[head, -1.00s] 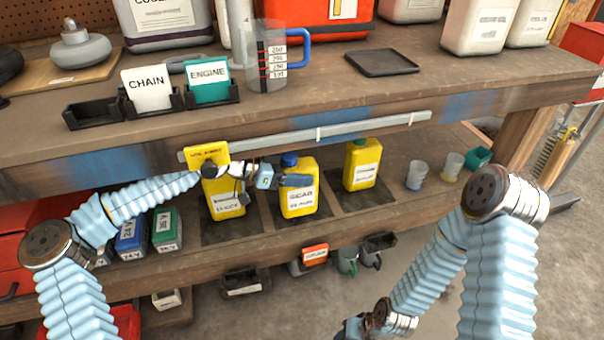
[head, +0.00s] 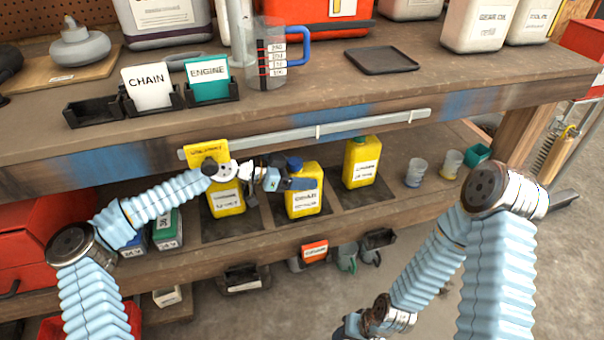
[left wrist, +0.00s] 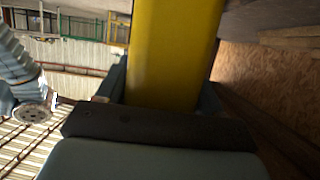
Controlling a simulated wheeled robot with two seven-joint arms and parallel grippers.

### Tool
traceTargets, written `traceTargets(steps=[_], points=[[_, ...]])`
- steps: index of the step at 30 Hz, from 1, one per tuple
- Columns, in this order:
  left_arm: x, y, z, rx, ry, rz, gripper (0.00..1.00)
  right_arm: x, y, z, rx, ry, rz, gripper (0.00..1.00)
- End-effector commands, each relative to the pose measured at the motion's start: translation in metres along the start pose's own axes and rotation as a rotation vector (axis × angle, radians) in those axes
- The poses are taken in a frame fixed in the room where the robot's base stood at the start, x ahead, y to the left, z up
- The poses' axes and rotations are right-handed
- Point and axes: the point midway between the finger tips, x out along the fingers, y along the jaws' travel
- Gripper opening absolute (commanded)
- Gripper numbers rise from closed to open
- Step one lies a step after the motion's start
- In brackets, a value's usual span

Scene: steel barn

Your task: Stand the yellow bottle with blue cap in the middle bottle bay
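The yellow bottle with blue cap (head: 303,203) is at the middle bottle bay (head: 276,214) of the lower shelf, between two other yellow bottles. It looks nearly upright; whether its base rests on the bay floor cannot be told. My left gripper (head: 298,184) reaches in from the left and is across the bottle's upper part, below the cap. In the left wrist view the yellow body (left wrist: 172,55) fills the space between the fingers, which look closed against its sides. My right arm is folded at the right; its gripper is cut off at the bottom edge.
A yellow bottle (head: 227,200) stands in the left bay, partly behind my left wrist. A green-capped yellow bottle (head: 361,165) stands in the right bay. The worktop edge (head: 400,110) and a grey rail (head: 350,124) overhang the shelf. Cups (head: 415,172) stand farther right.

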Motion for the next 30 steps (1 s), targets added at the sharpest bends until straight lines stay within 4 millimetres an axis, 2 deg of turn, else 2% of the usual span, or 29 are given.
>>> traceTargets(steps=[1, 4, 15, 17, 27, 30], points=[[0.0, 0.0, 0.0, 0.0, 0.0, 0.0, 0.75, 0.0, 0.0, 0.0, 0.0, 0.0, 0.0, 0.43], [0.0, 0.0, 0.0, 0.0, 0.0, 0.0, 0.9, -0.001, 0.0, 0.0, 0.0, 0.0, 0.0, 0.43], [-0.004, -0.001, -0.004, -0.001, 0.0, -0.001, 0.9, -0.004, -0.003, 0.001, -0.002, -0.001, -0.002, 0.43], [-0.013, -0.002, -0.002, -0.002, 0.0, -0.005, 0.9, -0.002, -0.001, 0.0, -0.001, -0.001, -0.001, 0.43], [-0.089, -0.001, -0.001, -0.001, -0.001, -0.004, 0.9, 0.004, 0.003, -0.001, 0.002, 0.002, 0.002, 0.43], [-0.105, -0.001, -0.002, 0.0, 0.0, -0.003, 0.9, 0.005, 0.003, -0.001, 0.002, 0.003, 0.002, 0.43]])
